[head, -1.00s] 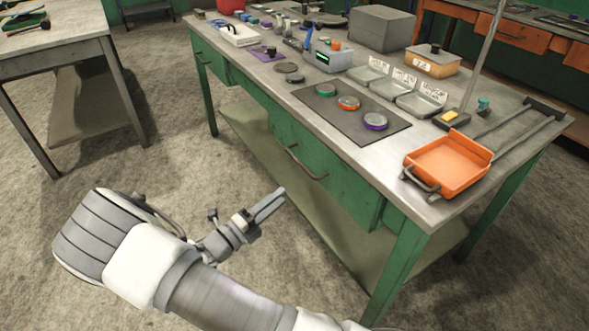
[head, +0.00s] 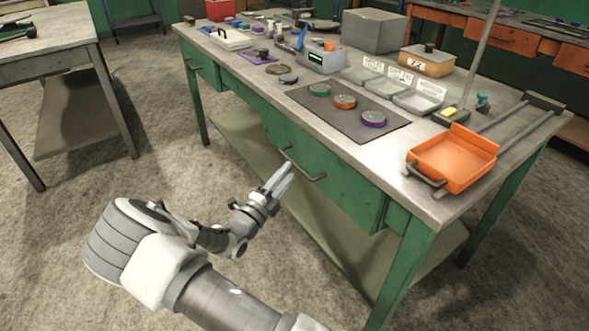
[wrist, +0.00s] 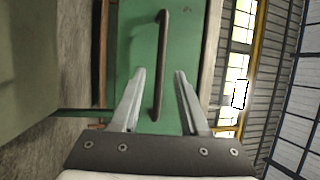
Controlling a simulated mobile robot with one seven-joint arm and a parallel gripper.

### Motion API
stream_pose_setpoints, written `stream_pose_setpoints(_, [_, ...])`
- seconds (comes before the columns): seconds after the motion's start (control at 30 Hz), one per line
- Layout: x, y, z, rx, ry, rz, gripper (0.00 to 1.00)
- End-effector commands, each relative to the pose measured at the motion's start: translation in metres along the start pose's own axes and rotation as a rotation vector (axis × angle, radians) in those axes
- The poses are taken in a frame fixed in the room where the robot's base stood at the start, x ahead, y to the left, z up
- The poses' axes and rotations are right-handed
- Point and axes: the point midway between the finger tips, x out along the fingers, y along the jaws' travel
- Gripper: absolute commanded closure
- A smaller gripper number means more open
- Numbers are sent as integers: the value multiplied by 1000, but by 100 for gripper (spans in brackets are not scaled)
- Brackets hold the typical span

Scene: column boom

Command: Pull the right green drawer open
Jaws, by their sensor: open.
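The right green drawer (head: 325,181) is in the bench front below the tabletop and looks shut. Its dark bar handle (head: 304,167) runs along the drawer face. In the wrist view the drawer front (wrist: 187,40) fills the middle, and the handle (wrist: 160,65) stands upright in the picture. My gripper (head: 285,172) is open in front of the drawer, its fingertips close to the handle's left end. In the wrist view my gripper (wrist: 159,72) has one finger on each side of the handle's lower part. I cannot tell whether either finger touches it.
A second green drawer (head: 202,67) is at the bench's left end. An orange tray (head: 453,158) stands at the tabletop's right corner. A dark mat (head: 340,112) with three round discs lies above the drawer. Bare floor (head: 200,175) lies in front of the bench.

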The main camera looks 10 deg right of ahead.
Motion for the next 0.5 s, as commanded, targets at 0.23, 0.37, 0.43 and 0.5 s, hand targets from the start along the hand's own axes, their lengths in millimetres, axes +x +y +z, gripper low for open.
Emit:
stream_pose_setpoints(0.23, [37, 1, 0, 1, 2, -1, 55])
stream_pose_setpoints(0.37, [45, 0, 0, 0, 0, 0, 55])
stream_pose_setpoints(0.43, [46, 0, 0, 0, -1, 0, 55])
stream_pose_setpoints(0.5, [47, 0, 0, 0, -1, 0, 55])
